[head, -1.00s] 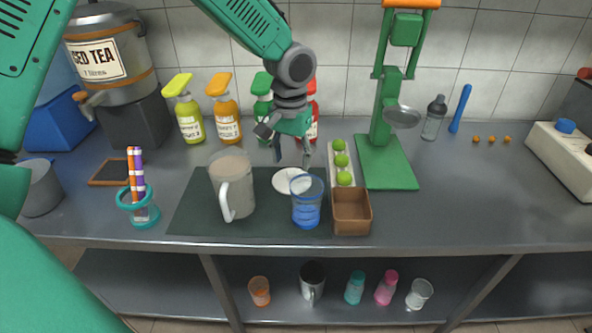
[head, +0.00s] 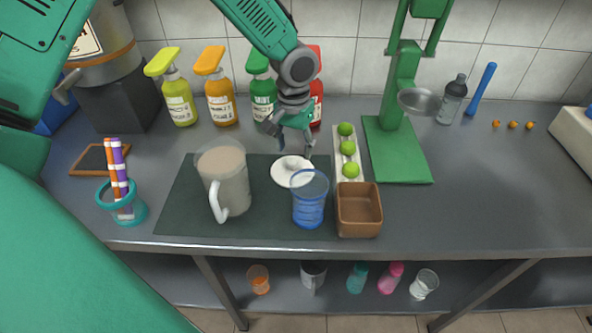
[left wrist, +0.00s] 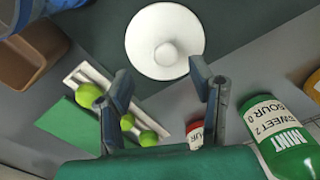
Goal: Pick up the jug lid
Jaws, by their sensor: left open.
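The jug lid (head: 293,170) is a round white disc with a raised knob in its middle. It lies on the dark green mat (head: 180,213), behind the blue cup. My left gripper (head: 294,150) is open and empty, just above and behind the lid in the head view. In the left wrist view the whole lid (left wrist: 164,41) shows beyond the open fingertips (left wrist: 161,82), with a gap between them and the knob. The jug (head: 231,183), clear with a pale beige fill and a white handle, stands left of the lid. My right gripper is not in view.
A blue cup (head: 309,203) stands close in front of the lid. A brown box (head: 359,212) and a white tray of limes (head: 348,168) are to the right. Several pump bottles (head: 221,98) line the back.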

